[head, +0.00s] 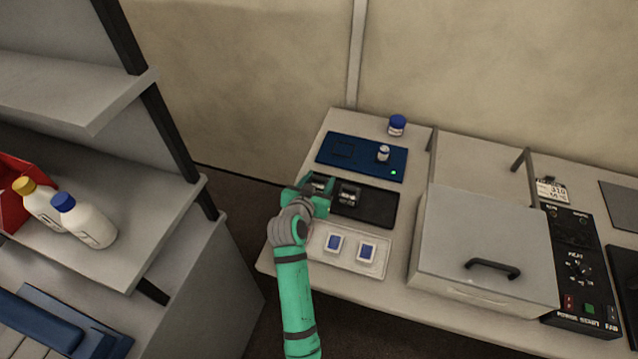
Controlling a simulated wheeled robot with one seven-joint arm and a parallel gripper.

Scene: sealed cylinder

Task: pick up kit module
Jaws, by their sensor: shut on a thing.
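My gripper (318,190) is over the left end of a black tray (375,207), at the end of my green arm. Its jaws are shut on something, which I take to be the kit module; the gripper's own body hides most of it. Two small white modules with blue faces, a left one (333,243) and a right one (366,252), lie in a white tray (350,267) in front of the black tray. A grey metal fixture (348,195) stands on the black tray, just right of my gripper.
A blue mat (342,149) behind holds a small white vial (383,153). A blue-lidded jar (397,125) stands at the back. A grey lidded box (481,240) and a black control panel (582,275) are to the right. A shelf (155,220) with bottles stands left, across a gap.

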